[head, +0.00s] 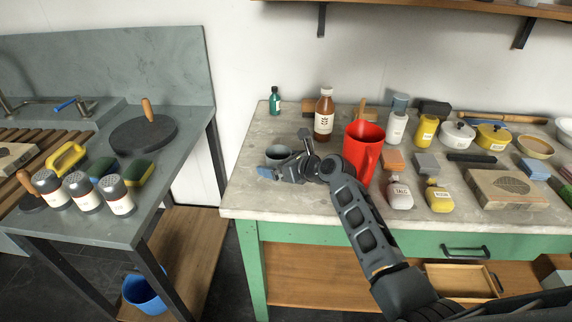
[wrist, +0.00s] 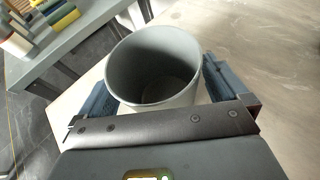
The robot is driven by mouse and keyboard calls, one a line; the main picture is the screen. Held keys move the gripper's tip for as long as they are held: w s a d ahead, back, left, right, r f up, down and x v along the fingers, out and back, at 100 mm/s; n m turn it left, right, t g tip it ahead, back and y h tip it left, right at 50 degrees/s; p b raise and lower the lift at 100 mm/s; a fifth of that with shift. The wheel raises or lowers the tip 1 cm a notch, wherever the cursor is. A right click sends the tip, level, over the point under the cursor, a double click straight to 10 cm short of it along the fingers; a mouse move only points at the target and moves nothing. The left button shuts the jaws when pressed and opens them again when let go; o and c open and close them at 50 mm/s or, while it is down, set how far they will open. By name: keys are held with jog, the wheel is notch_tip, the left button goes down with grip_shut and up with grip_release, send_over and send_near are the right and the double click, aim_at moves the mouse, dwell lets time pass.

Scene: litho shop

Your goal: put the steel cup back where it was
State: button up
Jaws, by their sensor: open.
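The steel cup (head: 277,156) is a grey, open-topped cup standing at the left end of the green workbench's pale top (head: 245,190). In the wrist view the cup (wrist: 152,62) is upright and looks empty, with its mouth facing the camera. My gripper (head: 277,170) is at the cup. In the wrist view my gripper (wrist: 155,88) is open, with one finger on each side of the cup. I cannot tell whether either finger touches it. The cup's lower part is partly hidden by my gripper in the head view.
A red pitcher (head: 364,150) stands close behind my arm. A brown bottle (head: 324,114) and a small green bottle (head: 275,101) stand behind the cup. Several bottles, pots and blocks fill the bench's right side. A gap separates the bench from the grey sink counter (head: 180,125) at left.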

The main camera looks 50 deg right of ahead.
jog(key=v, duration=1.2)
jog(key=s+a+f+n, duration=0.2)
jog(key=a, duration=0.1)
jog(key=s+a+f+n+h, duration=0.1)
jog(key=s+a+f+n, duration=0.1)
jog(key=a, duration=0.1)
jog(key=s+a+f+n, duration=0.2)
jog(key=s+a, duration=0.1)
jog(key=shift+a+g, duration=0.15)
jog(key=shift+g, duration=0.15)
jog(key=s+a+f+n+h, duration=0.1)
jog(key=s+a+n, duration=0.6)
jog(key=s+n, duration=0.15)
jog(key=s+a+r+n+t+y, duration=0.1)
jog(key=s+a+r+n, duration=0.3)
jog(key=s+r+n, duration=0.3)
jog(key=s+a+r+n+t+y, duration=0.1)
jog(key=s+a+r+n, duration=0.4)
jog(key=s+n, duration=0.8)
notch_tip(320, 180, up, 2)
jog(key=shift+n, duration=1.05)
